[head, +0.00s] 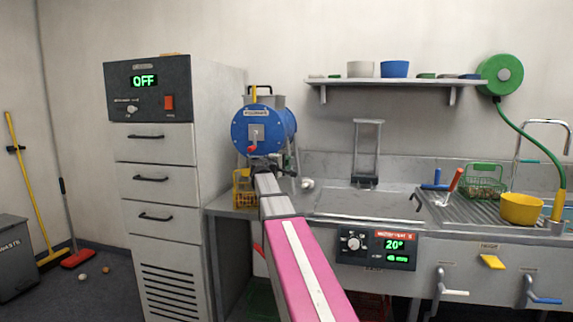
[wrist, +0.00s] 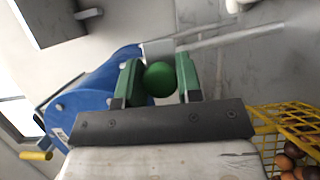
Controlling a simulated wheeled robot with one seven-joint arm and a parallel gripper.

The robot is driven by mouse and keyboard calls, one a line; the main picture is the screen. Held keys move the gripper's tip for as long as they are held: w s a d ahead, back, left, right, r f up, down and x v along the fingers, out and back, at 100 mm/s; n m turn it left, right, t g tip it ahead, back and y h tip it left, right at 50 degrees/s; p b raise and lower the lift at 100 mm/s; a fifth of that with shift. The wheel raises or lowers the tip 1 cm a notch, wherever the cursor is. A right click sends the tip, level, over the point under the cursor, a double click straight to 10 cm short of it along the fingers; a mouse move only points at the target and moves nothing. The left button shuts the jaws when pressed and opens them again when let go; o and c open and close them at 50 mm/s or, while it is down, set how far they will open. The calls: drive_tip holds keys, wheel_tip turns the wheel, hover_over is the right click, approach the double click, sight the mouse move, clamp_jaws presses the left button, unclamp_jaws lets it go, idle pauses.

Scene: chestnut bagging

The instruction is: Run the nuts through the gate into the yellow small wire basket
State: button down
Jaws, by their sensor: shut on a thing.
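The blue drum machine (head: 258,130) stands on the counter left of the sink, with a yellow handle and a small red-tipped lever on its front. In the wrist view, the drum (wrist: 95,95) fills the left. My gripper (wrist: 158,76) has its two green fingers closed on a round green knob (wrist: 160,80) beside the drum. What the knob joins to is hidden. The yellow wire basket (head: 240,195) sits below the drum, partly behind my arm. In the wrist view, the basket (wrist: 262,130) is at lower right, with several brown nuts (wrist: 290,160) in it.
A tall grey cabinet (head: 155,180) reading OFF stands left of the drum. The sink counter (head: 345,205) extends right, with a green wire basket (head: 485,180) and a yellow bowl (head: 521,208). A shelf (head: 395,84) hangs above. Two small round things lie on the floor at left.

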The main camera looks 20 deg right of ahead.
drive_tip(key=w+a, duration=0.2)
drive_tip(key=a, duration=0.1)
drive_tip(key=w+a, duration=0.1)
drive_tip(key=shift+a, duration=0.3)
drive_tip(key=shift+w, duration=0.1)
drive_tip(key=c, duration=0.8)
unclamp_jaws()
drive_tip(key=shift+a, duration=0.15)
drive_tip(key=shift+f, duration=0.1)
